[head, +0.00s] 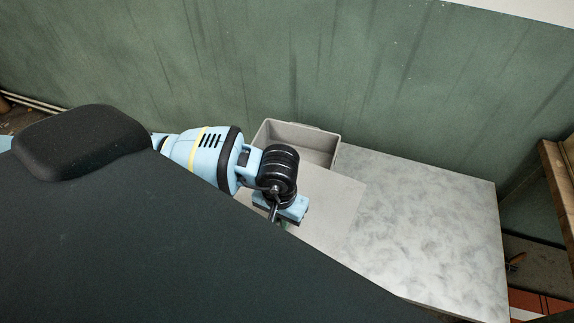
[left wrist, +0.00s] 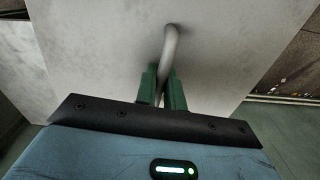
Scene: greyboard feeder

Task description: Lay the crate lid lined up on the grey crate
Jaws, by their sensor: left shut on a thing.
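The grey crate (head: 303,142) stands open at the back left of the table, and its inner far wall shows. The crate lid (head: 332,203) is a flat light grey panel nearer to me, covering the crate's near part in the head view. I cannot tell the gap between them. My left gripper (head: 281,223) is over the lid, partly hidden by its own wrist. In the left wrist view its green fingers (left wrist: 163,88) are shut on the lid's curved grey handle (left wrist: 171,46), with the lid's surface (left wrist: 100,60) behind. My right gripper is not in view.
The mottled grey table (head: 430,220) is clear to the right of the lid. A green wall (head: 350,70) rises behind it. A brown wooden piece of furniture (head: 557,185) stands at the far right. My own dark body hides the near left.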

